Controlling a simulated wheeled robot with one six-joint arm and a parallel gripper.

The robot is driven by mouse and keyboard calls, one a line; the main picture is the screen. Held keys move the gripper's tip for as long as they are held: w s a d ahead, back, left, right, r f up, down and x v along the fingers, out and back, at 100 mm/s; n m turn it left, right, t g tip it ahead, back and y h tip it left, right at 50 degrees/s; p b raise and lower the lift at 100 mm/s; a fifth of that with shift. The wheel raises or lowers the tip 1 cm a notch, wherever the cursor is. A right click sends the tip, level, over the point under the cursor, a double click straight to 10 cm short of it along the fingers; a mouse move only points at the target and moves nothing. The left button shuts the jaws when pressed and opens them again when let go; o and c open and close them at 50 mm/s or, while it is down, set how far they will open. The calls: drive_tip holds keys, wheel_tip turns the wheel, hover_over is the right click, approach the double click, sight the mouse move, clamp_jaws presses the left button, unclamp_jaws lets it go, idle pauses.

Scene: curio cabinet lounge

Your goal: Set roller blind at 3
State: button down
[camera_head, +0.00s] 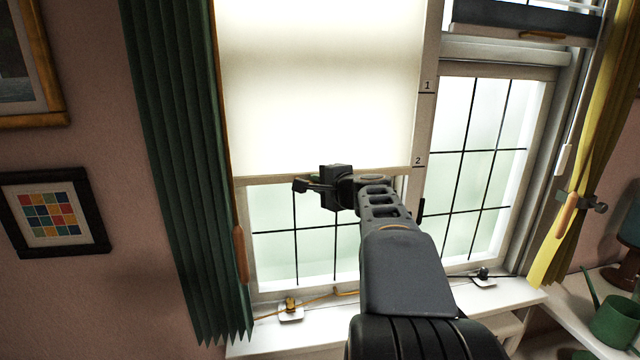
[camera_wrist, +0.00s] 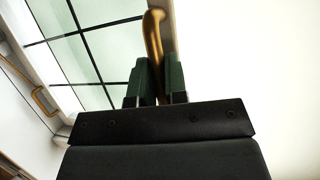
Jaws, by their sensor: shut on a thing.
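A white roller blind (camera_head: 320,85) covers the upper part of the left window. Its wooden bottom bar (camera_head: 270,177) hangs level with or just below the mark 2 on the scale at the frame's right side. The marks 1 (camera_head: 427,86) and 2 (camera_head: 418,161) are readable; no 3 is readable, and my arm covers part of the frame below. My gripper (camera_head: 308,186) is at the bar's middle. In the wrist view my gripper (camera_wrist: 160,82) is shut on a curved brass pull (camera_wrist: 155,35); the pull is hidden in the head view.
A green curtain (camera_head: 180,150) hangs left of the blind and a yellow curtain (camera_head: 590,130) at the far right. A second, dark blind (camera_head: 520,18) is high on the right window. Below, the white sill (camera_head: 330,325) carries small fittings with cords.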

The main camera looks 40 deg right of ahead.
wheel_tip(320, 180, down, 20)
drive_tip(key=b, duration=2.1)
drive_tip(key=shift+b, duration=0.4)
drive_tip(key=c, duration=1.2)
unclamp_jaws()
drive_tip(key=shift+o, duration=0.2)
drive_tip(key=shift+s, duration=0.1)
drive_tip(key=s+r, duration=0.2)
drive_tip(key=s, duration=1.1)
drive_tip(key=shift+s+a+r+b, duration=0.2)
drive_tip(key=shift+a+r+b, duration=0.05)
drive_tip(key=shift+a+b, duration=0.1)
